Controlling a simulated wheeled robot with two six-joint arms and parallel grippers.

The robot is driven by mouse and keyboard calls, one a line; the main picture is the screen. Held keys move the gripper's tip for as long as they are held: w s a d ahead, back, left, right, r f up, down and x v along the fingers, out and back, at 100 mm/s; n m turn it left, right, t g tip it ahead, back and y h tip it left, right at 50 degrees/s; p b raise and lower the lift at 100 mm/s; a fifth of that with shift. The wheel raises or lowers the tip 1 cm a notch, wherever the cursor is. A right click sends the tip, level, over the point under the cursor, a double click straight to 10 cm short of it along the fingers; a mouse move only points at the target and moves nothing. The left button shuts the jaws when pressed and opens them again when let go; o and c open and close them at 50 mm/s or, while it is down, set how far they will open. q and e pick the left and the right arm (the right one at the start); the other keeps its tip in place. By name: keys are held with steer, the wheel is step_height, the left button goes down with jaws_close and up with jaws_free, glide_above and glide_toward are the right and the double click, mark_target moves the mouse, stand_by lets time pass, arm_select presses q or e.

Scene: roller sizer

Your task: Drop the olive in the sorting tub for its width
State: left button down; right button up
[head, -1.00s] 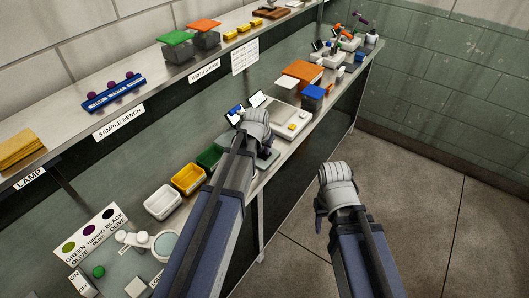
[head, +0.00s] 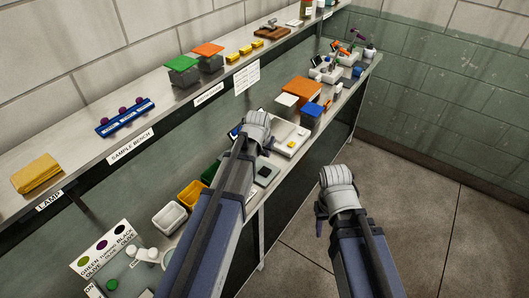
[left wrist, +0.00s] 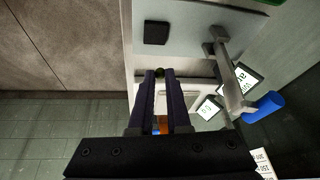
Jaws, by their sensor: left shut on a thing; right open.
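In the left wrist view, a small dark olive (left wrist: 159,72) shows between the fingertips of my left gripper (left wrist: 160,75), which is shut on it. In the head view my left gripper (head: 257,125) is over the bench, right of the tubs; its fingertips and the olive are hidden there. The sorting tubs stand in a row: white (head: 169,217), yellow (head: 190,193) and dark green (head: 211,172), the last partly hidden behind my left arm. My right gripper (head: 335,182) is open and empty over the floor, in front of the bench.
A white device with yellow parts (head: 290,139) stands right of my left gripper. An orange box (head: 302,90) and blue-topped box (head: 311,110) are beyond it. The sign for olive kinds (head: 103,244) is at lower left. The floor (head: 420,220) at right is clear.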

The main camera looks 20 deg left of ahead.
arm_select(q)
step_height(320, 180, up, 2)
steer(key=shift+p, duration=0.45)
arm_select(e)
step_height(320, 180, up, 2)
arm_select(q)
step_height(320, 180, down, 2)
steer(key=shift+f+b, duration=0.1)
steer(key=shift+b, duration=0.95)
arm_select(e)
step_height(320, 180, down, 2)
steer(key=shift+f, duration=0.1)
